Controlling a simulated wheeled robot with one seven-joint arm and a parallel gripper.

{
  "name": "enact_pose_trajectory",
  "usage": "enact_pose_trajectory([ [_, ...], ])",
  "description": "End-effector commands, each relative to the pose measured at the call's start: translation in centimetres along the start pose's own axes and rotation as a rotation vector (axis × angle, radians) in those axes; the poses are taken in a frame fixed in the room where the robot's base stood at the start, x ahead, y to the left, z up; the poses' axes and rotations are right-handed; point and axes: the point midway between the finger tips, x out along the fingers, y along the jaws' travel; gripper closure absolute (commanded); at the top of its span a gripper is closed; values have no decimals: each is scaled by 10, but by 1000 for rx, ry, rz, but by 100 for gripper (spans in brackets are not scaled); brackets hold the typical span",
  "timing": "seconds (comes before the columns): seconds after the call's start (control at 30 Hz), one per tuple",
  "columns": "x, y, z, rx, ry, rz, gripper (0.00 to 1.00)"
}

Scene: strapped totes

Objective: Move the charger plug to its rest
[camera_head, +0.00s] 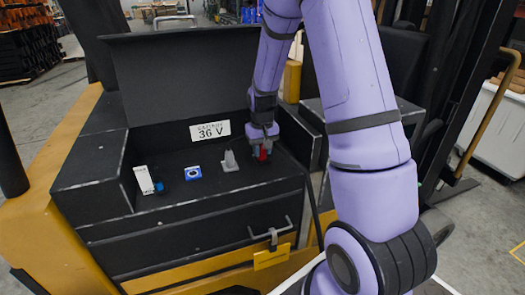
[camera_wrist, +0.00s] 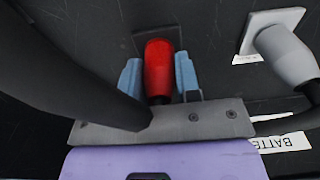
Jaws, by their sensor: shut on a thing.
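A red plug (camera_wrist: 159,68), which I take to be the charger plug, is between the two light-blue fingers of my gripper (camera_wrist: 160,78). My gripper is shut on it. In the head view my gripper (camera_head: 262,141) is low over the right side of the black battery compartment, with a bit of the red plug (camera_head: 263,153) showing. A dark square patch (camera_wrist: 140,42) lies behind the red plug in the wrist view; I cannot tell whether the plug touches it. I cannot tell which part is the rest.
A grey connector (camera_head: 230,161) on a square plate stands just left of my gripper; it also shows in the wrist view (camera_wrist: 285,52). The raised lid (camera_head: 180,75) stands behind.

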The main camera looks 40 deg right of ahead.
Motion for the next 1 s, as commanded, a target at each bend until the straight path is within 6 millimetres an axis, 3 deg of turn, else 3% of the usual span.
enact_pose_trajectory([
  [0.07,11,0,10,0,-32,1,100],
  [1.0,-25,0,6,0,-23,1,100],
])
